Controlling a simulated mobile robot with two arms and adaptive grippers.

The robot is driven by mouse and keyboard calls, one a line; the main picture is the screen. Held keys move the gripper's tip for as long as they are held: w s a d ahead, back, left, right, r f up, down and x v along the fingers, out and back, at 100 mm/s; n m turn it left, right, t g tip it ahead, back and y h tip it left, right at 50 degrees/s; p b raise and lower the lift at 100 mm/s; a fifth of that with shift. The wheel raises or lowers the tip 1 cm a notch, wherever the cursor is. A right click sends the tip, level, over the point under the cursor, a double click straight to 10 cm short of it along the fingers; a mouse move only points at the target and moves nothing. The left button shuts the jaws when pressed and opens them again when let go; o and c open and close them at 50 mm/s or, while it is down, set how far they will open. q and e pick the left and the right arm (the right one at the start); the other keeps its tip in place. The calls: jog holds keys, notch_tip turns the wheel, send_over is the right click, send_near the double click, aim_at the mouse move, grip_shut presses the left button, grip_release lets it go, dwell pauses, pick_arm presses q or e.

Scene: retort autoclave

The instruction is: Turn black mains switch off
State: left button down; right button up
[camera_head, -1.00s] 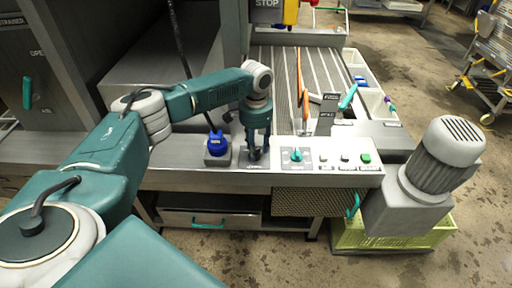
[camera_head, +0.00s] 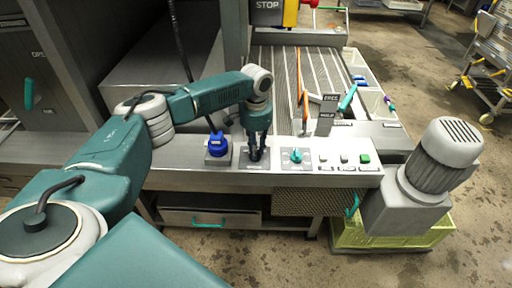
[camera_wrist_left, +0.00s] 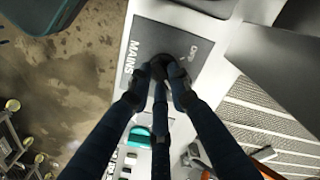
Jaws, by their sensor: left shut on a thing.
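The black mains switch (camera_wrist_left: 160,66) sits on a dark plate (camera_wrist_left: 140,40) lettered MAINS and OFF in the left wrist view. In the head view the plate (camera_head: 246,164) is on the front panel, between a blue plug and a teal knob. My left gripper (camera_head: 256,156) points down at the switch, its fingers closed around the knob. In the left wrist view the fingertips (camera_wrist_left: 163,84) meet at the knob and hide most of it, so its pointer direction cannot be read. My right gripper is in neither view.
The blue plug (camera_head: 217,142) with its cable stands close left of my gripper. The teal knob (camera_head: 295,155) and small buttons, one green (camera_head: 365,158), lie to the right. A grey motor (camera_head: 446,155) stands at the right end. A slatted conveyor (camera_head: 283,80) lies behind.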

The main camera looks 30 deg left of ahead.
pick_arm(q)
jog(key=n+p, duration=0.6)
jog(key=shift+r+p, duration=0.2)
jog(key=shift+p, duration=0.2)
jog(key=n+p, duration=0.2)
jog(key=shift+w+n, duration=0.15)
jog(key=shift+n, duration=0.15)
jog(key=n+p, duration=0.3)
jog(key=n, duration=0.1)
jog(key=shift+a+f+n, duration=0.1)
jog(key=shift+n, duration=0.2)
jog(key=shift+w+a+n+p, duration=0.15)
jog(key=shift+n+p, duration=0.5)
jog(key=shift+n, duration=1.25)
jog(key=shift+n, duration=0.3)
